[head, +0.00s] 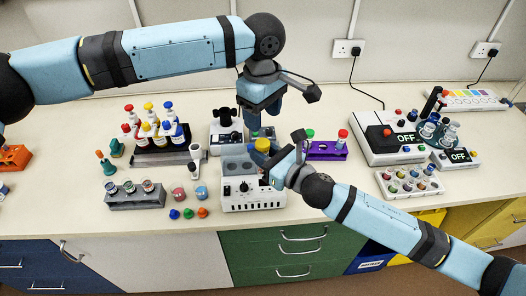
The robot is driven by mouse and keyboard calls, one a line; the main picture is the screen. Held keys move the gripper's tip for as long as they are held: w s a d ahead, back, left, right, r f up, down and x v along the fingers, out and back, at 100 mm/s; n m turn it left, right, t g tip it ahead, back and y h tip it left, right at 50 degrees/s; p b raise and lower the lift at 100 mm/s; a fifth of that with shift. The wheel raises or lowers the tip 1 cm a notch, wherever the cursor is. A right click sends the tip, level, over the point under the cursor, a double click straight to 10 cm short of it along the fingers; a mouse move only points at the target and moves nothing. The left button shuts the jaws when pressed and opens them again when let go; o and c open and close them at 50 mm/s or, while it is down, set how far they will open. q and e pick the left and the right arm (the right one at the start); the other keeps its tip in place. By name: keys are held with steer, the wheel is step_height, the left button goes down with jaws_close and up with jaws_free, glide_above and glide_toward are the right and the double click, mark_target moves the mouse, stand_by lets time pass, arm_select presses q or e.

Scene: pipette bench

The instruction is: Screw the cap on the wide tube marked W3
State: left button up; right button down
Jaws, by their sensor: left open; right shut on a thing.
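My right gripper (279,170) is shut on a yellow-topped thing (262,145) above the back of a white bench device. Its lower part is hidden by the gripper, so I cannot tell whether it is a lone cap or a capped tube. My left gripper (257,118) is open and points down just above and behind the yellow top; I see no clear contact. A grey rack (136,201) at the front left holds several wide tubes. Loose blue (174,213), green (188,213) and orange (202,212) caps lie right of it. No W3 mark is readable.
The white bench device (253,200) stands below my grippers. A purple rack (325,152) stands close on the right, a pipette stand (155,153) on the left. Two devices showing OFF (383,148) (459,157) and a pale tube rack (410,187) fill the right.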

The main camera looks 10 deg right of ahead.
mark_target(263, 143)
arm_select(q)
step_height(263, 143, down, 8)
steer(key=shift+r, duration=0.2)
steer(key=shift+c, duration=0.2)
steer(key=c, duration=0.9)
steer(key=m, duration=1)
steer(key=shift+m, duration=0.3)
steer(key=m, duration=1)
